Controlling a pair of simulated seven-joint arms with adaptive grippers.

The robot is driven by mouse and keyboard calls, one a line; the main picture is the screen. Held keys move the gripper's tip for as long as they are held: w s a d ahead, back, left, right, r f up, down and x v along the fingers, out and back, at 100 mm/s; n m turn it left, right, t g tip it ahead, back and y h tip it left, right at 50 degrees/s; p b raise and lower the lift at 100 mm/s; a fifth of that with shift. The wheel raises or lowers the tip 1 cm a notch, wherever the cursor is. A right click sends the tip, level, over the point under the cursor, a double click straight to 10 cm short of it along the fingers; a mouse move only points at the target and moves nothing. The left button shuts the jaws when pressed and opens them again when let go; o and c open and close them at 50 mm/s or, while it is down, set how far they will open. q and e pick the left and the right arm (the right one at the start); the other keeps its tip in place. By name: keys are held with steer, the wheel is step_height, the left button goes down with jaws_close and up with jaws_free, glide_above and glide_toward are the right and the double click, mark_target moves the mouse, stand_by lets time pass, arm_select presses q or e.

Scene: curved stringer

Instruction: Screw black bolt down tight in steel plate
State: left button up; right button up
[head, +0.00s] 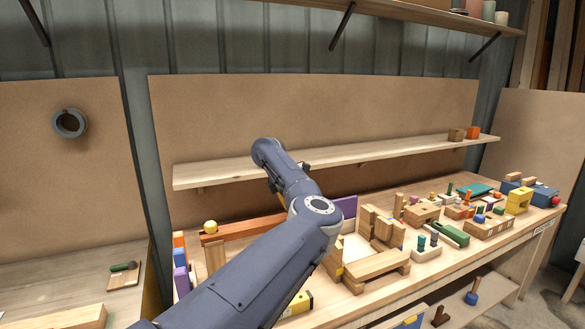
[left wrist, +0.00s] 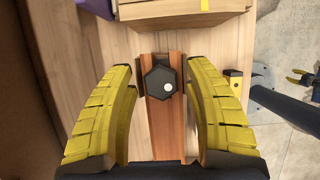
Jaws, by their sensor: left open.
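In the left wrist view the black bolt (left wrist: 160,83) shows its hexagonal head from above, with a bright spot on it. It sits over a reddish-brown strip (left wrist: 164,135), and its shank is hidden. My left gripper (left wrist: 160,67) is open, with one yellow finger on each side of the bolt and a gap on both sides. I cannot make out a steel plate under the bolt. In the head view my left arm hides its own gripper and the bolt. A small dark and yellow claw shape (left wrist: 301,77) may be my right gripper.
The workbench (head: 527,230) carries several wooden blocks (head: 378,264) and coloured toys right of my arm. A wooden shelf (head: 380,150) runs along the back. In the wrist view a layered wooden piece (left wrist: 185,12) lies beyond the bolt, and a yellow-black block (left wrist: 233,83) to its right.

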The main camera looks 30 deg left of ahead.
arm_select(q)
steer(key=m+g+h, duration=0.1)
steer(key=m, duration=0.2)
steer(key=m+g, duration=0.1)
steer(key=m, duration=0.2)
steer(key=shift+m+h, duration=0.3)
steer(key=shift+h, duration=0.1)
steer(key=shift+m+g, duration=0.4)
steer(key=shift+m, duration=0.5)
steer(key=shift+a+m, duration=0.1)
steer(key=shift+m, duration=0.4)
steer(key=shift+s+f+m+g, duration=0.1)
steer(key=shift+m+g, duration=0.2)
steer(key=shift+n, duration=0.7)
